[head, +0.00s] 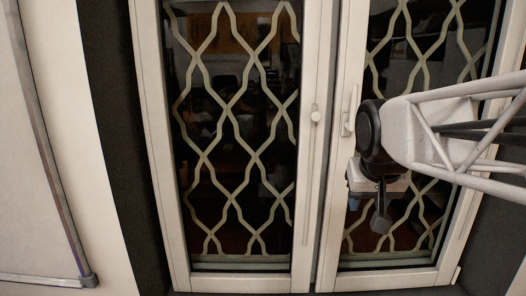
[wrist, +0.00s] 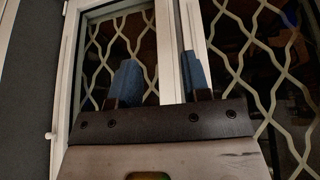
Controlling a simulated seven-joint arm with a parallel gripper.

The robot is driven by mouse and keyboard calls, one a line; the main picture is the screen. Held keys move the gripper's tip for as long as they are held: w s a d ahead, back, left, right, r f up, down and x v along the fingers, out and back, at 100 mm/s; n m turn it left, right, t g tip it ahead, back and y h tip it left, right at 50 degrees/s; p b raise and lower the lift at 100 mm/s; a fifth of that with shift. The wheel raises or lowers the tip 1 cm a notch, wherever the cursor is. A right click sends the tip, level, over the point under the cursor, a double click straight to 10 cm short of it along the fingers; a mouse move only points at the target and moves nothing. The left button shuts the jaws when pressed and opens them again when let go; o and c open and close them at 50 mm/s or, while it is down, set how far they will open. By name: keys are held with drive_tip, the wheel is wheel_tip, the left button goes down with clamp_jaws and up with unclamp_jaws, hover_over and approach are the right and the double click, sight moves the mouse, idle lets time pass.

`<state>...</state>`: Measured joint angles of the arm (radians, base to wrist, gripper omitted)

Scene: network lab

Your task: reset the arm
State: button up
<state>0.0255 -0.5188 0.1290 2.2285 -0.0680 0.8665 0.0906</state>
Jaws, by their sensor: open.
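My gripper (head: 368,210) hangs at the right of the head view, in front of the right glazed door. My arm reaches in from the right edge. In the wrist view my gripper (wrist: 158,80) shows two blue fingers standing well apart, with nothing between them. Behind them are a white door frame and patterned glass. No held object shows in either view.
Two white-framed doors, a left door (head: 302,215) and a right door (head: 334,225), have lattice-patterned dark glass. A handle (head: 349,112) is close to my arm's wrist. A whitish framed board (head: 30,150) is at far left. Free space lies before the left door.

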drive_tip(key=s+a+f+g, duration=0.1)
drive_tip(key=s+f+g, duration=0.1)
drive_tip(key=s+f, duration=1.1)
drive_tip(key=shift+s+a+n, duration=0.3)
drive_tip(key=shift+s+n, duration=0.1)
drive_tip(key=shift+s, duration=0.25)
